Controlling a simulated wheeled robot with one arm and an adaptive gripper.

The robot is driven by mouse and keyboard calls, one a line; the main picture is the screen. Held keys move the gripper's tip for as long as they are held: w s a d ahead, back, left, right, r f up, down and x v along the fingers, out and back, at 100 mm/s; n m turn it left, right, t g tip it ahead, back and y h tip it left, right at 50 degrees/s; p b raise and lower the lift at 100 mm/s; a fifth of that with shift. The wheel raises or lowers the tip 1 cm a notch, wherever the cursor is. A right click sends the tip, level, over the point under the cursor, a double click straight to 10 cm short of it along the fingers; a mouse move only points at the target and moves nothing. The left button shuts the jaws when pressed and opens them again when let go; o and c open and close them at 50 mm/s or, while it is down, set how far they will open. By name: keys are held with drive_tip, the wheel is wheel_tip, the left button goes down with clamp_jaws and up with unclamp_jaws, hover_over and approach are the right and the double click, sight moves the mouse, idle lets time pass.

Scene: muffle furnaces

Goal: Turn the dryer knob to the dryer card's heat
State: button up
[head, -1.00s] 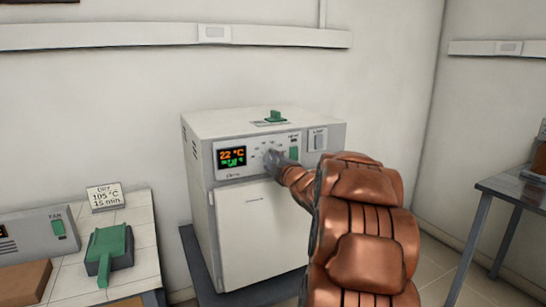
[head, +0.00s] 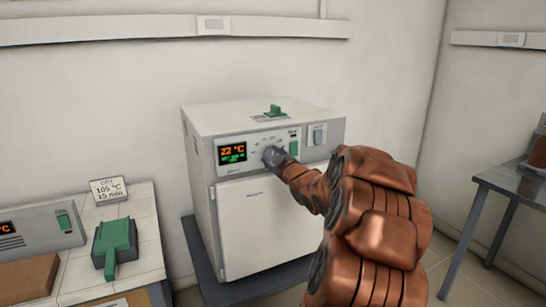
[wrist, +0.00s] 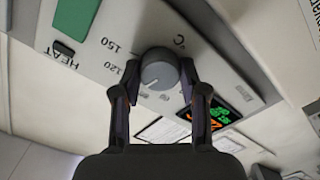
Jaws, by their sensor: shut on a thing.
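The dryer (head: 265,215) is a white box with a control panel at the top of its front. Its display (head: 232,152) reads 22 °C in orange, with small green text below. The round grey knob (wrist: 160,70) sits on the panel, with 120 and 150 printed near it in the wrist view. My gripper (wrist: 160,76) is shut on the knob, one finger on each side. In the head view my gripper (head: 273,157) hides most of the knob. The dryer card (head: 108,189) stands on the left bench and reads DRY, 105 °C, 15 min.
A green heat switch (wrist: 76,16) sits beside the knob. The left bench holds a green object (head: 114,245), a grey unit (head: 38,236) and a brown block (head: 28,275). A metal table (head: 510,185) stands at right.

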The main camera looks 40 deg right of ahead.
idle(0.3)
drive_tip(key=o, duration=1.1)
drive_tip(key=shift+o, duration=0.2)
drive_tip(key=v, duration=1.2)
